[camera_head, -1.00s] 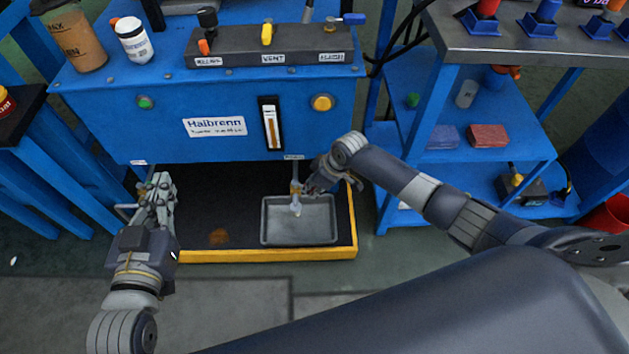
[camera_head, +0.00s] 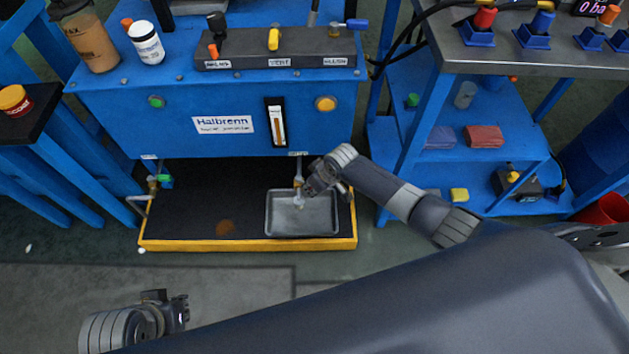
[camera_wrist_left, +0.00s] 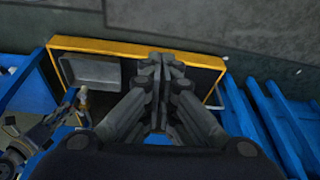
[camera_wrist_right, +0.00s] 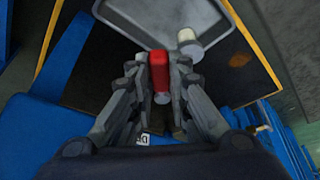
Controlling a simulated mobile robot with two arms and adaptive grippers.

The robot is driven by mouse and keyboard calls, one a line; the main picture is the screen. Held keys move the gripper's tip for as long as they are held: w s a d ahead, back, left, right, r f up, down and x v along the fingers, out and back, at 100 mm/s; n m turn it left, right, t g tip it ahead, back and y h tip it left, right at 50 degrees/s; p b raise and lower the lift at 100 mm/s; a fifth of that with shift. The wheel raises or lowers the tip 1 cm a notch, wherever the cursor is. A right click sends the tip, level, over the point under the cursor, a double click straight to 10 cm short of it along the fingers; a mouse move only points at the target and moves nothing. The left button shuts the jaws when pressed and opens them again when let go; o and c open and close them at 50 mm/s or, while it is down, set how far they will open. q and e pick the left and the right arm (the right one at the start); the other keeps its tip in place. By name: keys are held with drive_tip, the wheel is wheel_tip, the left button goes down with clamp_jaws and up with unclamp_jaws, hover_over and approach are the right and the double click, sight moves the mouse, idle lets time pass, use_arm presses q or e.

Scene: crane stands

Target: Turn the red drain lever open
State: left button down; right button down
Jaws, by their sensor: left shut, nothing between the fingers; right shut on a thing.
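The red drain lever (camera_wrist_right: 158,72) lies between the fingers of my right gripper (camera_wrist_right: 158,68) in the right wrist view. That gripper is shut on it. A pale nozzle tip (camera_wrist_right: 188,42) shows just beyond. In the head view my right gripper (camera_head: 312,185) is at the drain pipe (camera_head: 299,172) under the blue tank, and it hides the lever there. The grey tray (camera_head: 302,225) lies below the pipe's outlet. My left gripper (camera_head: 184,311) is shut and empty, low at the left, in front of the stand. Its closed fingers (camera_wrist_left: 166,62) fill the middle of the left wrist view.
The blue Halbrenn tank (camera_head: 190,130) stands above a dark floor pan with a yellow rim (camera_head: 250,244). A valve with a green handle (camera_head: 165,182) is at the pan's left. A shelved cart (camera_head: 420,170) stands close at the right. The floor in front is clear.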

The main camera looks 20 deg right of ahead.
sight(302, 203)
drive_tip(key=shift+s+a+r+m+p, duration=0.1)
drive_tip(key=shift+a+m+p, duration=0.2)
drive_tip(key=shift+p, duration=0.15)
drive_tip(key=a+m+p, duration=0.1)
drive_tip(key=m, duration=0.1)
drive_tip(key=a+m+h+p, duration=0.1)
drive_tip(key=m, duration=0.1)
drive_tip(key=a+m+h+p, duration=0.1)
drive_tip(key=m+p, duration=0.1)
drive_tip(key=shift+s+a, duration=0.1)
drive_tip(key=shift+s, duration=0.25)
drive_tip(key=shift+a+m+h, duration=0.2)
drive_tip(key=shift+m+h, duration=0.1)
drive_tip(key=shift+m, duration=0.1)
drive_tip(key=shift+w+a+m+h, duration=0.1)
drive_tip(key=shift+a+m+h, duration=0.2)
drive_tip(key=shift+m, duration=0.4)
use_arm(q)
drive_tip(key=s+x, duration=0.2)
drive_tip(key=x, duration=1)
drive_tip(key=shift+s+f+g, duration=0.25)
drive_tip(key=shift+f+g, duration=0.1)
drive_tip(key=shift+g, duration=0.05)
use_arm(e)
drive_tip(key=shift+a+m, duration=0.15)
drive_tip(key=shift+m, duration=0.15)
use_arm(q)
drive_tip(key=shift+d+r, duration=0.1)
drive_tip(key=shift+d, duration=0.05)
